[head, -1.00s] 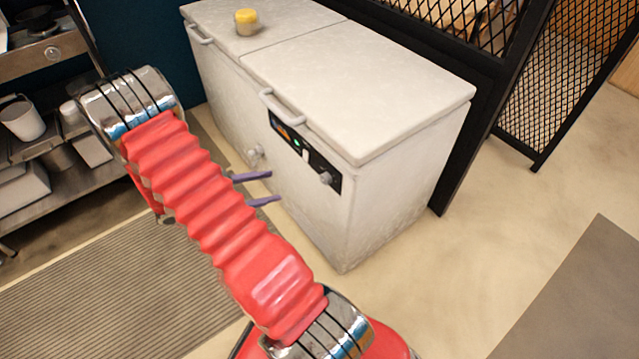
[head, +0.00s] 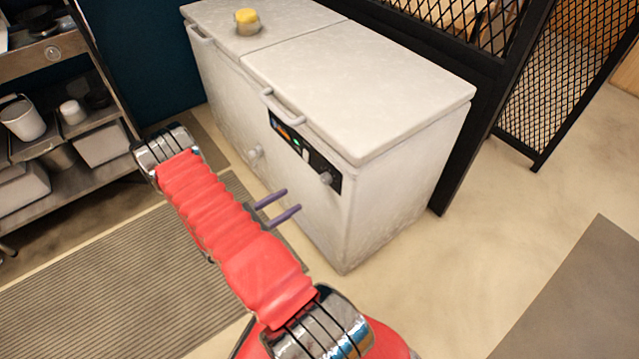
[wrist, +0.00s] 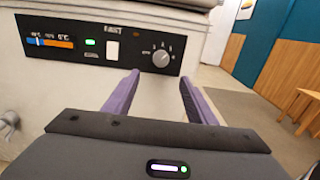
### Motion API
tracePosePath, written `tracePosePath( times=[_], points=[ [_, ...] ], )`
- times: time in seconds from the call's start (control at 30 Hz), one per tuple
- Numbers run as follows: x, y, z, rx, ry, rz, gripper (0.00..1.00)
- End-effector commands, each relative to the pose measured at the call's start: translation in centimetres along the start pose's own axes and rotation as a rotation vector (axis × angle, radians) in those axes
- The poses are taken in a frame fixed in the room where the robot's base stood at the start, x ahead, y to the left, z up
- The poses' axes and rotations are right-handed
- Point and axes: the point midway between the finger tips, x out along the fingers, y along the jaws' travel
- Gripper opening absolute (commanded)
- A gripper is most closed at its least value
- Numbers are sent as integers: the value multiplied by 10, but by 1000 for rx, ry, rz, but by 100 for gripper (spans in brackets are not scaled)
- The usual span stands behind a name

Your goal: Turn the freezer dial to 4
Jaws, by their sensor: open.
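The white chest freezer (head: 390,100) stands ahead, with a black control panel on its front. The freezer dial (head: 326,178) is a grey round knob at the panel's right end. In the wrist view the dial (wrist: 161,59) has small marks around it, too small to read surely. My gripper (head: 293,200) has two purple fingers and is open and empty, in front of the freezer, lower and left of the dial in the head view. In the wrist view the gripper (wrist: 160,82) has its fingers apart, with the dial between and beyond their tips, not touched.
A yellow-topped jar (head: 247,22) sits on the freezer lid. A lid handle (head: 281,106) sticks out above the panel. Metal shelves (head: 70,150) stand at the left, and a black mesh partition (head: 450,60) stands behind right. The floor at right is clear.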

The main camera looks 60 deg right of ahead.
Motion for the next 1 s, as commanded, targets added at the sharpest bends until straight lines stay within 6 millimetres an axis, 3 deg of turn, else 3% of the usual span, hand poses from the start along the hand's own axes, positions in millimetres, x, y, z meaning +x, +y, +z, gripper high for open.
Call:
tracePosePath(
  times=[0.37, 1.0],
  points=[
    [15, 0, 0, 0, 1, -3, 51],
    [98, -1, 0, 1, 1, -4, 51]
  ],
)
